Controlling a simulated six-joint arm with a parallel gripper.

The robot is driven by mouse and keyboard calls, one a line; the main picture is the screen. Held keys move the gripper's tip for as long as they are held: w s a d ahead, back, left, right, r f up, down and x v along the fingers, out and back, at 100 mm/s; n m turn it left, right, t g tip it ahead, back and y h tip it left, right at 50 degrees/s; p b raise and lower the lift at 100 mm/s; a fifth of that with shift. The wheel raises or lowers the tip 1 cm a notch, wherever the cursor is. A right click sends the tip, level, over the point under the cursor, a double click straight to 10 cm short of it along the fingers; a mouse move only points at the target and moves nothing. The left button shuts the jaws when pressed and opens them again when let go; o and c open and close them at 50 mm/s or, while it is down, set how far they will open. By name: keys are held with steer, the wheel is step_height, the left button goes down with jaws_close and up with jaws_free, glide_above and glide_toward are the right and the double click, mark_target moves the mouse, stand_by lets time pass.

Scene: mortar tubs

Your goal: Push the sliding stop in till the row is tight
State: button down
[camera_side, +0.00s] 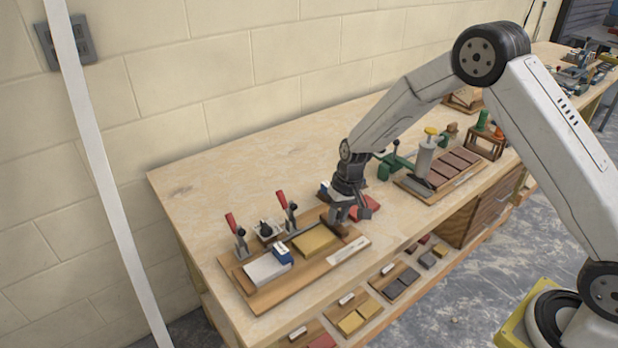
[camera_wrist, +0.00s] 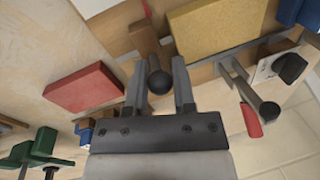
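The wooden fixture board (camera_side: 290,290) holds a row along it: a pale grey block (camera_side: 267,268), a blue piece (camera_side: 282,256) and a yellow block (camera_side: 313,238). The yellow block (camera_wrist: 218,27) also shows at the top of the wrist view. The brown sliding stop (camera_wrist: 123,27) seems to lie to its left there, with a narrow space between them. A dark ball knob (camera_wrist: 158,82) stands between the fingers of my gripper (camera_wrist: 158,72), with gaps on both sides. My gripper (camera_side: 352,212) is open, low over the board's right end, and hides much of the stop.
Two red-handled clamps (camera_side: 237,232) (camera_side: 288,210) stand along the board's back edge. A red block (camera_wrist: 84,88) lies on the bench just beyond the board. Another fixture with brown tiles (camera_side: 455,165) stands farther right. The bench's left back area is clear.

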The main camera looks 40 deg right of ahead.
mark_target(319, 235)
steer(key=shift+a, duration=2.45)
steer(key=shift+c, duration=2.3)
jaws_free()
steer(key=shift+r, duration=0.15)
step_height(319, 235, up, 7)
steer(key=d, duration=0.1)
steer(key=shift+s+d+r, duration=0.15)
steer(key=shift+d+r, duration=0.05)
steer(key=shift+d, duration=0.05)
